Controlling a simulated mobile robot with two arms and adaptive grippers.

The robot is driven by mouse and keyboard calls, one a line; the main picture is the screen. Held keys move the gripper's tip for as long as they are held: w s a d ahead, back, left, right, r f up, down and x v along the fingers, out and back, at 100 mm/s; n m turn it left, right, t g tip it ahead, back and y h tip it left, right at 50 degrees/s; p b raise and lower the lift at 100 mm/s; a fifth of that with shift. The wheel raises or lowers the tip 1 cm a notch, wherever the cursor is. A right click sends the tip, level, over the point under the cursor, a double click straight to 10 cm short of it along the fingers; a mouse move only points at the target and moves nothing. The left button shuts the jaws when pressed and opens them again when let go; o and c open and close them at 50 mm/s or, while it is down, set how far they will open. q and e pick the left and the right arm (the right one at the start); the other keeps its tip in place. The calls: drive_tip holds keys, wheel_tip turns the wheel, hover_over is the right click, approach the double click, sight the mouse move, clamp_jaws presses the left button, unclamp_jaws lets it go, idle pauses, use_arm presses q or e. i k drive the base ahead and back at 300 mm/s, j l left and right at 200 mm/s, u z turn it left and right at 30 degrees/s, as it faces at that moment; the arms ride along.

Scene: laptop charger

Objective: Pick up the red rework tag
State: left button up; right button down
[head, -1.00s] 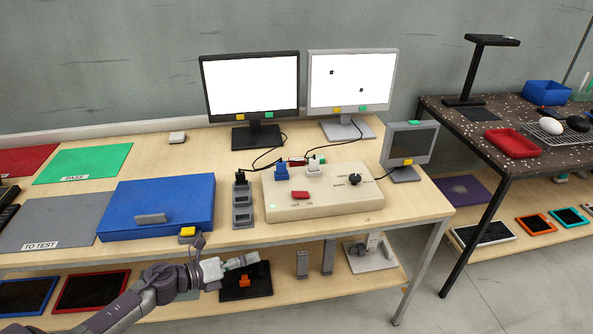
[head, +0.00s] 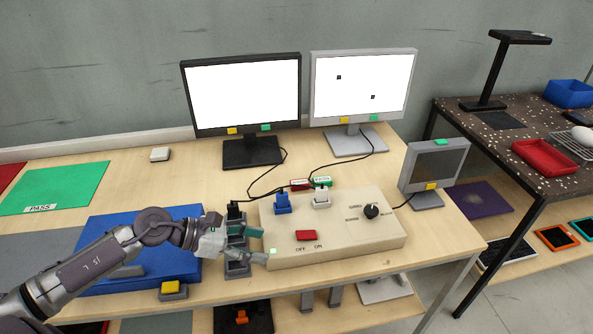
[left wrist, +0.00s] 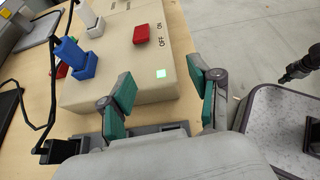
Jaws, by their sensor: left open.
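A small red tag (head: 299,184) lies on the table behind the beige test box, beside a green tag (head: 323,182). It is probably the rework tag; its lettering is too small to read. In the left wrist view, red (left wrist: 62,71) shows partly hidden behind the blue plug. My left gripper (head: 264,245) is open and empty over the front left corner of the box, to the left of and nearer than the red tag. In the left wrist view its fingers (left wrist: 161,78) stand apart with the box between them.
The beige box (head: 350,250) carries a blue plug (head: 283,204), a white plug (head: 321,198), a red switch (head: 306,235) and a black knob (head: 372,211). A grey socket strip (head: 237,269) lies under my gripper. Black cables (head: 265,190) run near the tags. Two monitors stand behind.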

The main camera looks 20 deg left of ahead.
sight(303, 180)
drive_tip(key=i+j, duration=0.65)
drive_tip(key=i, duration=0.1)
